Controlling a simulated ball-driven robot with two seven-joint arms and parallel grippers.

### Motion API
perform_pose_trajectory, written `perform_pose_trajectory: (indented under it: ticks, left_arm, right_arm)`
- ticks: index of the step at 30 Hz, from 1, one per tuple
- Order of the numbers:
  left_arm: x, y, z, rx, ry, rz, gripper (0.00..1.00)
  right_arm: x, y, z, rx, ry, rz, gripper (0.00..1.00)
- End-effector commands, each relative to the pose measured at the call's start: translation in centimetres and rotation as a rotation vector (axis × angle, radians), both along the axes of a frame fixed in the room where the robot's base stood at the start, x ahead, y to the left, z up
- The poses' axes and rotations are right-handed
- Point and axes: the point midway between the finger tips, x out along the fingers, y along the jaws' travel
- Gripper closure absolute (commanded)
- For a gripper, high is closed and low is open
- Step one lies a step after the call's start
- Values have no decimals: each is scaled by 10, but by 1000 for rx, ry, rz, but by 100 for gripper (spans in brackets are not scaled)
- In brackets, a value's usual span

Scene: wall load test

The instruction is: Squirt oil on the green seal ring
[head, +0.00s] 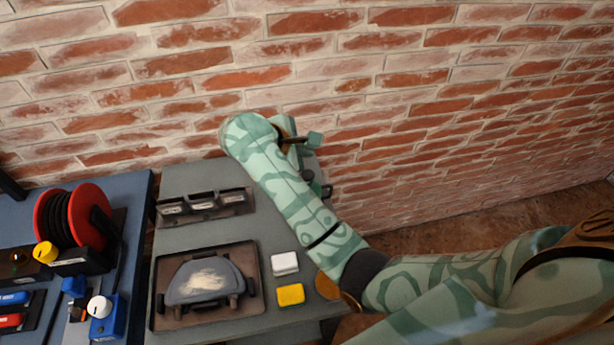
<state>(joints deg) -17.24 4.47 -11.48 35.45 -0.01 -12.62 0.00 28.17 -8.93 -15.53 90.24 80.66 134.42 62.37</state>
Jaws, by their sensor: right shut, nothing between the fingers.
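My right arm reaches in from the right over the grey bench. Its hand is at the back right of the bench by the brick wall, and my right gripper (313,141) is partly hidden behind the wrist. It is shut and empty. Dark parts (318,184) beside the forearm are mostly hidden, and I cannot tell what they are. I cannot make out a green seal ring or an oil bottle in this view; my arm covers part of the bench. My left gripper is not in view.
The grey bench (246,236) holds a black three-slot rack (203,205), a brown tray (163,262) with a grey domed part (190,283), a white block (285,263) and a yellow block (290,295). A blue bench at left carries a red reel (94,201). A brick wall closes the back.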

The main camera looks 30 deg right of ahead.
Motion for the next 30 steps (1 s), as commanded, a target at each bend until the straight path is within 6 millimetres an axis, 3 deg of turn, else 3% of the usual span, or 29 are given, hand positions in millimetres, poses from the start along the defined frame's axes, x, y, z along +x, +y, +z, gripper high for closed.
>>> perform_pose_trajectory:
  ticks: [5, 9, 30]
  left_arm:
    - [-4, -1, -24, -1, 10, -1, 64]
    - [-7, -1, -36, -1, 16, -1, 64]
    - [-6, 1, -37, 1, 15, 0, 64]
  right_arm:
    - [0, 0, -33, 2, 2, 0, 100]
    - [0, 0, -45, 2, 1, -1, 100]
    - [0, 0, -45, 0, -1, -1, 100]
